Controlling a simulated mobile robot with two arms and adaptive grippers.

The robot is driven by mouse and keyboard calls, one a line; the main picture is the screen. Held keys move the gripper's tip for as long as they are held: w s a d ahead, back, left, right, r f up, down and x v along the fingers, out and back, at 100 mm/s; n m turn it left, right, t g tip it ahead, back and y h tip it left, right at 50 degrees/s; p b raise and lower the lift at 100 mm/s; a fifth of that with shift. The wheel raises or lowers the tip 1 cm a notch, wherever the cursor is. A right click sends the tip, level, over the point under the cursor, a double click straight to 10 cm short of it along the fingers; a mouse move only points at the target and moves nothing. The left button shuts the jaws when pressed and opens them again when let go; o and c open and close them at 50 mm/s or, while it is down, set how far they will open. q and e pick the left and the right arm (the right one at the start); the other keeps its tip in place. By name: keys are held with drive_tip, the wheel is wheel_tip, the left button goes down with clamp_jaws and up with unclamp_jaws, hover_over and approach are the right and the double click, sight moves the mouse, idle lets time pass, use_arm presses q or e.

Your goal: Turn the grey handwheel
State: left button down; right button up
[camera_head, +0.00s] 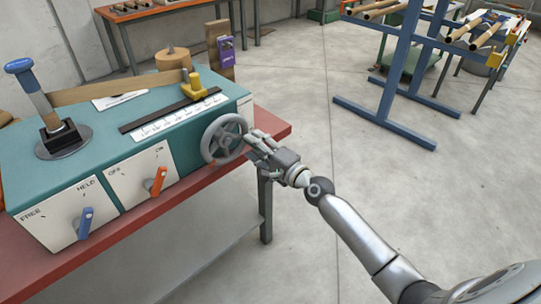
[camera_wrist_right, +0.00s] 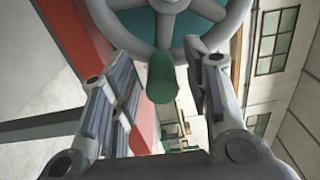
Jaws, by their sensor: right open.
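The grey handwheel (camera_head: 225,140) is on the right end of the teal machine, with spokes and a round rim. It also fills the top of the right wrist view (camera_wrist_right: 215,34). A dark green handle (camera_wrist_right: 161,78) sticks out from its rim. My right gripper (camera_head: 257,145) is beside the wheel's right side. Its jaws (camera_wrist_right: 166,66) are open, one on each side of the handle, with visible gaps. The handle is mostly hidden by the gripper in the head view. My left gripper is not in view.
The teal winder (camera_head: 110,145) stands on a red bench (camera_head: 160,220). It carries a blue lever (camera_head: 34,85), an orange switch (camera_head: 156,181) and a blue switch (camera_head: 85,222). A blue rack (camera_head: 400,60) stands at the back right. Floor right of the bench is clear.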

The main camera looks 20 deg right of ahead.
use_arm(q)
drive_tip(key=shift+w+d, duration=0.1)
use_arm(e)
drive_tip(key=v, duration=1.1)
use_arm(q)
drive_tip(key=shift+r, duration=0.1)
